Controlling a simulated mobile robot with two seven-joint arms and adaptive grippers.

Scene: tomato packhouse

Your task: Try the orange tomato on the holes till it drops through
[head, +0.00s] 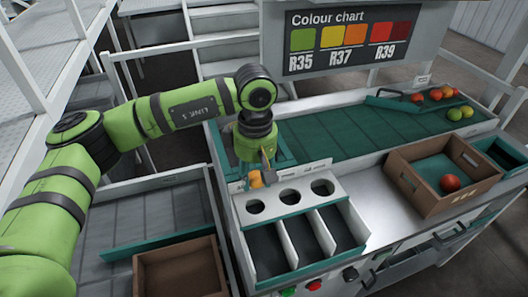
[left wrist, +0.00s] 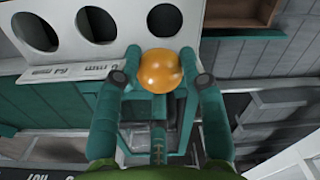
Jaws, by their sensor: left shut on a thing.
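The orange tomato (head: 256,180) is between the fingers of my left gripper (head: 259,174), which is shut on it. In the left wrist view the tomato (left wrist: 161,72) is round and glossy, with a green finger on either side. The white plate (head: 272,198) has three round holes in a row, growing larger from left to right in the head view. The tomato is at the back edge of the plate, near the left, smallest hole (head: 255,207). In the left wrist view that hole (left wrist: 167,20) is just beyond the tomato. My right gripper is not in view.
Below the holes are open compartments with white dividers (head: 312,243). A brown crate (head: 405,180) holding a red tomato (head: 450,183) stands to the right. Several tomatoes lie on the green belt (head: 350,128)'s far right. Another brown crate (head: 178,246) is at lower left.

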